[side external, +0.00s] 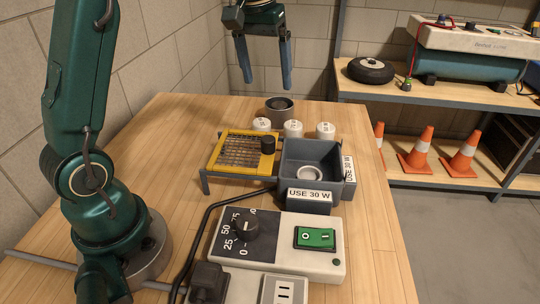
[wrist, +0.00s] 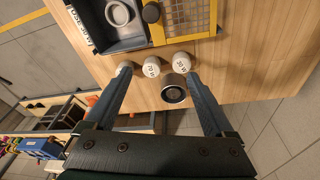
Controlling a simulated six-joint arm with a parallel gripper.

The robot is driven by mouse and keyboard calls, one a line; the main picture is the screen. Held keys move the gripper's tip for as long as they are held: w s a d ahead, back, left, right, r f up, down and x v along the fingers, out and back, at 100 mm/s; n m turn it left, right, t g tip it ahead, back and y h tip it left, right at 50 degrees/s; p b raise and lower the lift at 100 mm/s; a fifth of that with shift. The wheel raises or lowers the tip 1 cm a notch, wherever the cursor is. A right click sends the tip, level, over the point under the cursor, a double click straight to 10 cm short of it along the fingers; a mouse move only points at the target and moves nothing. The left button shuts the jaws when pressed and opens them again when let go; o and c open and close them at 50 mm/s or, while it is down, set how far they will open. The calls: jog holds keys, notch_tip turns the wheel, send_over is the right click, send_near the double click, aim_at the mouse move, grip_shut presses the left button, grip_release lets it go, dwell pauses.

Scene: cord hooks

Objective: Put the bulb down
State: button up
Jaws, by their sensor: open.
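My gripper (side external: 268,86) is open and empty, high above the back of the wooden table. In the wrist view its two fingers (wrist: 158,72) are spread wide. Three short white-topped cylinders with watt labels stand in a row: a left one (side external: 262,125), a middle one (side external: 293,129) and a right one (side external: 326,130). In the wrist view one reads about 30 W (wrist: 181,62) and another about 70 W (wrist: 151,67); the third is partly behind a finger. A dark round cup (side external: 279,110) stands behind them. I cannot make out a glass bulb.
A grey box (side external: 318,152) marked "USE 30 W" holds a white ring (side external: 309,174). Beside it is a yellow-framed grille (side external: 215,152) with a black knob. A dial box with a green switch (side external: 315,238) and black cable are in front.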

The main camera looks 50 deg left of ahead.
jog(key=s+d+f+m+t, duration=0.1)
jog(key=s+d, duration=0.3)
jog(key=s, duration=0.4)
jog(key=s+d+f+m+t, duration=0.2)
jog(key=s+d+m, duration=0.2)
jog(key=s, duration=0.5)
jog(key=shift+s+d+f+h, duration=0.25)
jog(key=shift+d+f+h, duration=0.1)
jog(key=shift+d, duration=0.15)
